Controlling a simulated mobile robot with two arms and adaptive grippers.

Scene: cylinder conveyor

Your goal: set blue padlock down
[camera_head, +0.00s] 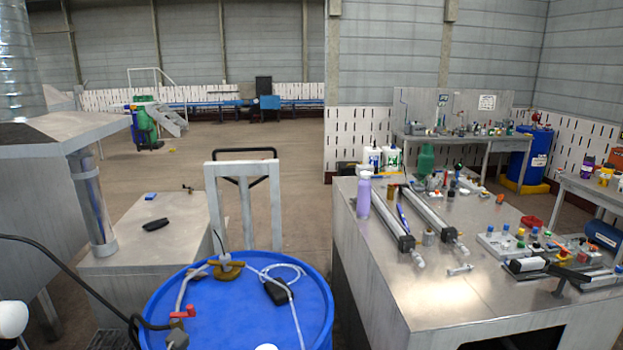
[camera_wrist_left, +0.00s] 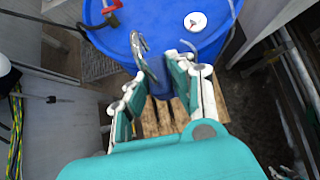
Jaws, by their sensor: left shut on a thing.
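My left gripper (camera_wrist_left: 155,75) shows in the left wrist view, with teal and white fingers, shut on the blue padlock (camera_wrist_left: 158,87). The padlock's silver shackle (camera_wrist_left: 144,52) sticks up from between the fingers, and the fingers hide much of its body. The gripper is in front of the side of a blue drum (camera_wrist_left: 168,32), whose top shows in the head view (camera_head: 225,310). I cannot tell whether the padlock touches the drum. Neither gripper shows in the head view.
The drum top carries a brass fitting (camera_head: 227,268), a red-handled valve (camera_head: 183,312), a hose and a black device (camera_head: 277,292). A cluttered steel table (camera_head: 440,312) stands right, a low metal bench (camera_head: 120,270) left. A wooden pallet (camera_wrist_left: 166,116) lies below the gripper.

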